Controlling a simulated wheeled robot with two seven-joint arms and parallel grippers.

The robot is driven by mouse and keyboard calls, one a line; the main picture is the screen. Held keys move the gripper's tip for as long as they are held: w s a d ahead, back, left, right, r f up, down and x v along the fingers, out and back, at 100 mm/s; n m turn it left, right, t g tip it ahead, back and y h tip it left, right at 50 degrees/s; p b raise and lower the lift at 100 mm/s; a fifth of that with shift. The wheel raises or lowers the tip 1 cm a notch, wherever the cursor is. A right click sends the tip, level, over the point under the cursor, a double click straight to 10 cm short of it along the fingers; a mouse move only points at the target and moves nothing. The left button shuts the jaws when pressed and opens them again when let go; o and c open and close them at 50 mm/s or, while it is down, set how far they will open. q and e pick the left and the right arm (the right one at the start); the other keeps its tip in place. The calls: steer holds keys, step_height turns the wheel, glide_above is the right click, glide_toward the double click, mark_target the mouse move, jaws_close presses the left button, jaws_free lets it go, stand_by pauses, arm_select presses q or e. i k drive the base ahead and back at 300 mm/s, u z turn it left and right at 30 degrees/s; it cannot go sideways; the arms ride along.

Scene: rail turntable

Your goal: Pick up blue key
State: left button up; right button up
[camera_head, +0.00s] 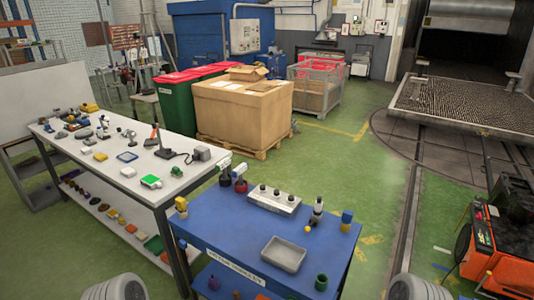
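No thing is clearly recognizable as a blue key at this size. A small upright blue piece with yellow below it (346,220) stands at the right edge of the blue table (225,243). A yellow piece with a darker lower part (181,207) stands at that table's left edge. Neither of my grippers is in view; only rounded grey parts, apparently of my arms, show at the bottom left and bottom right.
The blue table also holds a white block with black-topped pegs (273,199), a grey tray (284,254), a green cup (321,282) and red-and-black tools (240,183). Many small items cover the white table. Green floor lies open to the right, before an orange machine (478,252).

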mark_target(238, 172)
steer(key=u, duration=0.35)
steer(key=k, duration=0.45)
steer(key=u, duration=1.05)
steer(key=i, duration=1.15)
steer(key=z, duration=1.25)
steer(key=i, duration=0.25)
steer(key=z, duration=0.2)
